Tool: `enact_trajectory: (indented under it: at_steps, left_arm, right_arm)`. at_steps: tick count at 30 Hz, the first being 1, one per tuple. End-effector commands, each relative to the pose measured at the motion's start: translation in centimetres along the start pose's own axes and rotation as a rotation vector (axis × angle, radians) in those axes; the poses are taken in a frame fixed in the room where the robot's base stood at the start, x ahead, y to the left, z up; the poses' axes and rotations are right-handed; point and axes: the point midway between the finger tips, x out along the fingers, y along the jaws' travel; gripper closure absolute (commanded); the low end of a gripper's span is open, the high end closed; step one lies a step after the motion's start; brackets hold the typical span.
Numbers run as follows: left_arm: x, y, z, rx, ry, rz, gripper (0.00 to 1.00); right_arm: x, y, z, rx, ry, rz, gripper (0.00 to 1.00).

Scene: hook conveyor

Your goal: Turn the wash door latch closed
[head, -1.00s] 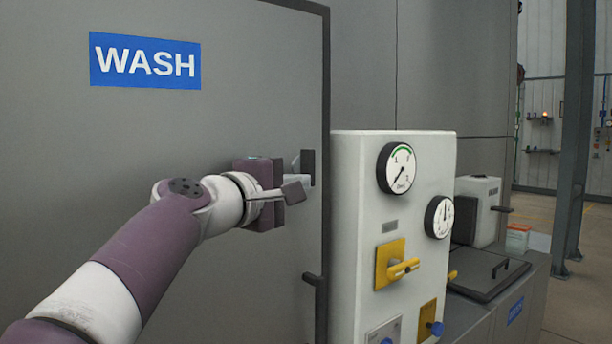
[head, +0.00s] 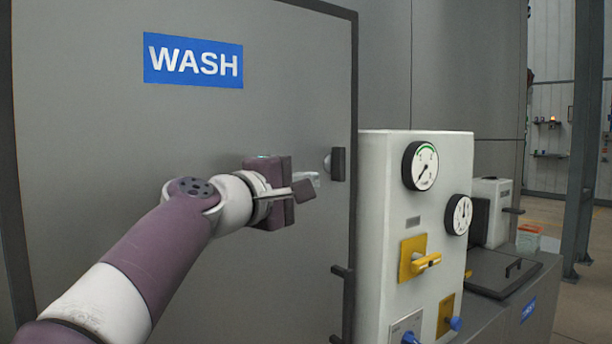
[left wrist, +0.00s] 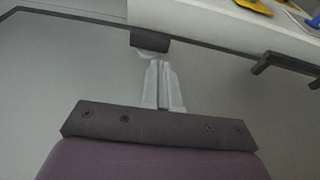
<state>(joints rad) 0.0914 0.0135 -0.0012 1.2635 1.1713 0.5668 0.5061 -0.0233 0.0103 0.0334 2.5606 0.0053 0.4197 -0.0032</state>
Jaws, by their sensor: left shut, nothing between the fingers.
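The wash door (head: 100,210) is a flat grey panel with a blue WASH sign (head: 193,60). Its latch (head: 338,164) is a short dark bar on a pale round base near the door's right edge, standing upright in the head view. My left gripper (head: 314,179) is shut and empty, its pale fingers pointing at the latch with a small gap to it. In the left wrist view, the latch (left wrist: 150,43) lies just beyond the closed fingertips (left wrist: 160,64), its base partly showing. My right gripper is not in view.
A dark handle (head: 343,271) sticks out lower on the door's right edge. A white control box (head: 387,210) with gauges and a yellow switch (head: 420,259) stands right of the door. A low grey counter with a lidded hatch (head: 501,272) lies further right.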

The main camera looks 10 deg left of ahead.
Motion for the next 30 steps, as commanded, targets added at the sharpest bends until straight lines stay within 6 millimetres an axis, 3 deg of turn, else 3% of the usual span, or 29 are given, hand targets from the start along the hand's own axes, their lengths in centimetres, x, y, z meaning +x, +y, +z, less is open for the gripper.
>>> enact_trajectory:
  at_steps: [6, 13, 18, 30]
  left_arm:
    - [-4.8, 0.1, -0.1, 0.004, 0.006, 0.005, 1.00]
    - [-8.7, 0.5, -0.1, 0.002, 0.006, 0.005, 1.00]
    - [-9.7, 0.5, -0.1, 0.002, 0.004, 0.003, 1.00]
    - [-9.8, 0.6, 0.0, 0.002, 0.002, 0.003, 1.00]
  right_arm:
    - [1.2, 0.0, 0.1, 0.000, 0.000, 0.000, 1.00]
    - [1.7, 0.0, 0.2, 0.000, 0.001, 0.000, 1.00]
    - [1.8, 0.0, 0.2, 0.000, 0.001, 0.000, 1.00]
    - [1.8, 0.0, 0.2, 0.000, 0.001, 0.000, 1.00]
